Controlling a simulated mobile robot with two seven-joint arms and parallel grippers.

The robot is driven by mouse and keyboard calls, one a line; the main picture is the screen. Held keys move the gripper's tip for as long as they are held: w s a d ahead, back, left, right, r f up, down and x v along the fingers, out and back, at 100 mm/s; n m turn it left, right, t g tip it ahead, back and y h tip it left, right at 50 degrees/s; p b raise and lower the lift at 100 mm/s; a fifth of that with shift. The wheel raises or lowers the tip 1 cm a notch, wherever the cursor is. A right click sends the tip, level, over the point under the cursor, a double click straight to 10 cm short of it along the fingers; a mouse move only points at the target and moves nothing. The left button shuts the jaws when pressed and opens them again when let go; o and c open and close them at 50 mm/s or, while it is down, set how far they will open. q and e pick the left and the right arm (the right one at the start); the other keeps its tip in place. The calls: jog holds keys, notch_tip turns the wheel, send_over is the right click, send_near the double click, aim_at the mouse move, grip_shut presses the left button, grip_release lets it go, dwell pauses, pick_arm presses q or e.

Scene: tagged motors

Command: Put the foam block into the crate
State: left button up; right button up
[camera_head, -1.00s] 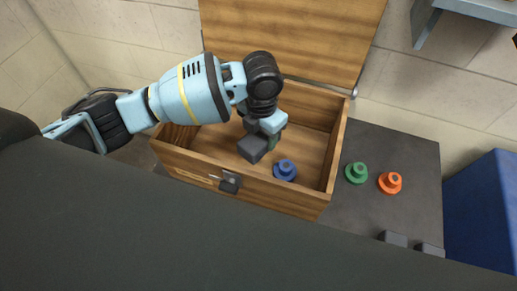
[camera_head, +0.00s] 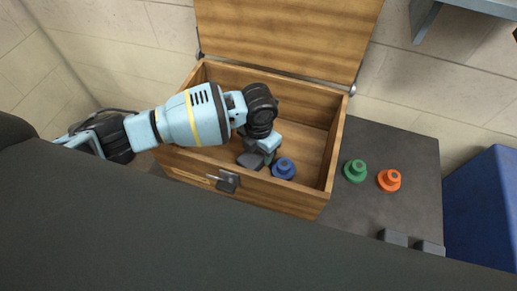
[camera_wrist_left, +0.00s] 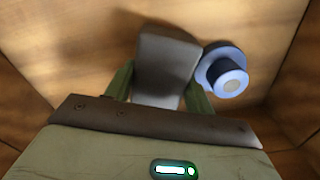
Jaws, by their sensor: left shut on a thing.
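The wooden crate (camera_head: 325,188) stands open with its lid tilted up at the back. My left gripper (camera_head: 263,157) reaches down into it from the left. It is shut on the dark grey foam block (camera_head: 248,161), low inside the crate near the front wall. In the left wrist view the block (camera_wrist_left: 165,60) sits between the two green fingers. I cannot tell whether the block touches the crate floor. A blue motor (camera_head: 284,168) lies in the crate just right of the block; it also shows in the left wrist view (camera_wrist_left: 226,75). My right gripper is not in view.
A green motor (camera_head: 355,171) and an orange motor (camera_head: 389,180) stand on the dark table (camera_head: 400,150) right of the crate. Two small grey pieces (camera_head: 410,242) sit at the table's front edge. A blue bin (camera_head: 482,205) is at the far right.

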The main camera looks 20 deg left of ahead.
pick_arm(q)
jog(key=shift+f, duration=0.15)
jog(key=o, duration=0.7)
jog(key=shift+r, duration=4)
